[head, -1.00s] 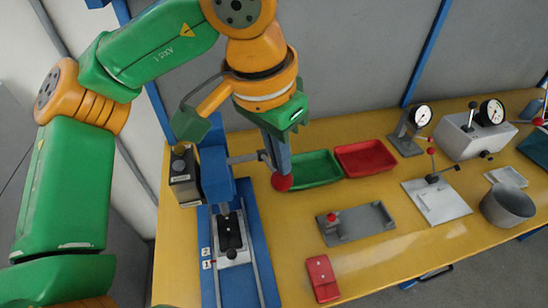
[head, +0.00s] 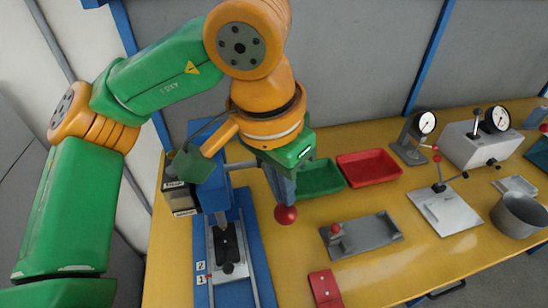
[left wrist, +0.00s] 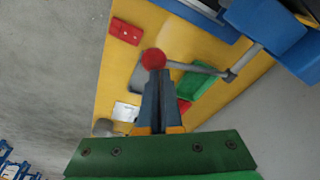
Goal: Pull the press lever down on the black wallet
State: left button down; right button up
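The blue press (head: 208,190) stands at the left end of the yellow bench. The black wallet (head: 226,243) lies in the metal fixture under the press head. The press lever ends in a red ball knob (head: 285,214), which also shows in the left wrist view (left wrist: 153,59). The grey lever arm (left wrist: 195,67) runs from the knob to its pivot, partly hidden by my fingers in the head view. My left gripper (head: 283,196) points down with its fingers close together, tips at the knob (left wrist: 157,72); it looks shut on it. My right gripper is not in view.
A green tray (head: 320,179) and a red tray (head: 369,168) sit right of the lever. A grey fixture (head: 362,235) and a red block (head: 325,289) lie nearer the front. A dark box (head: 180,199) stands left of the press. Gauges and a metal pot (head: 519,214) are farther right.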

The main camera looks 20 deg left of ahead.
aim_at(286, 211)
pick_arm(q)
jog(key=f+b, duration=0.2)
jog(key=s+f+b, duration=0.1)
jog(key=shift+d+f, duration=0.35)
jog(key=shift+f, duration=0.05)
dwell(0.5)
jog(key=w+a+r+p, duration=0.1)
jog(key=w+r+p, duration=0.1)
jog(key=r+p, duration=0.5)
jog(key=w+a+r+p, duration=0.1)
jog(key=r+p, duration=0.6)
jog(key=shift+w+a, duration=0.4)
